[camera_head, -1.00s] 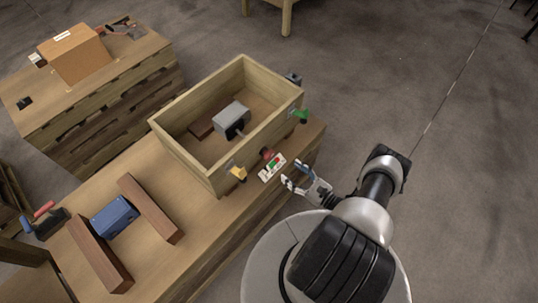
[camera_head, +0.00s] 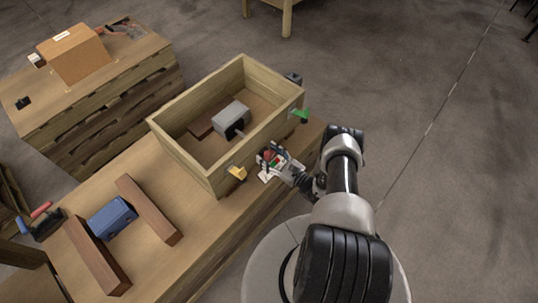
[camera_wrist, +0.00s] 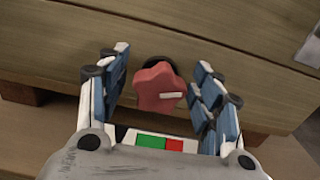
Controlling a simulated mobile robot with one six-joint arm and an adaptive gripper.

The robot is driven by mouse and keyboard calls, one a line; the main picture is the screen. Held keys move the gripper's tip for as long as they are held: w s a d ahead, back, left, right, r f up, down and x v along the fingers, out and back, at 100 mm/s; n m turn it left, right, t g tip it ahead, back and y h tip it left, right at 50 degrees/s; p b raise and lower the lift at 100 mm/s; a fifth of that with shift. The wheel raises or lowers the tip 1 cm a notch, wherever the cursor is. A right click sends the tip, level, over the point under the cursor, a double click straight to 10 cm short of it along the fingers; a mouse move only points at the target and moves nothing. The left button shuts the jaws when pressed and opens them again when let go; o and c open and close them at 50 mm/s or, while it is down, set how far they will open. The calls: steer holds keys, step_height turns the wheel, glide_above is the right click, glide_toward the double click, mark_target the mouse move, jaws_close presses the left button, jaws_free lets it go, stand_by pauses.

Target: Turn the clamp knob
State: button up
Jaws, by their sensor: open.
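The red clamp knob (camera_wrist: 158,88) is on the outer wall of the wooden box, in the middle of the wrist view. It has a lobed shape, a pale mark on its right side and a dark collar behind it. My gripper (camera_wrist: 160,87) is open, with one blue-padded finger on each side of the knob and a gap on both sides. In the head view my gripper (camera_head: 270,158) is at the box's near side, and it mostly hides the knob there.
The wooden box (camera_head: 172,149) holds a grey block (camera_head: 230,117). A white panel with green and red patches (camera_wrist: 150,141) lies below the knob. A yellow clamp (camera_head: 236,173) and green clamp (camera_head: 300,115) flank the knob. A blue block (camera_head: 112,217) lies between brown bars.

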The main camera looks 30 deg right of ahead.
steer(key=shift+c, duration=0.4)
steer(key=c, duration=1)
steer(key=shift+m+b, duration=0.3)
steer(key=shift+f+m+b, duration=0.15)
steer(key=shift+m+b, duration=0.65)
steer(key=shift+b, duration=0.05)
steer(key=shift+d+m+b, duration=0.1)
steer(key=shift+m+b, duration=1.2)
steer(key=shift+m, duration=0.5)
steer(key=o, duration=1.1)
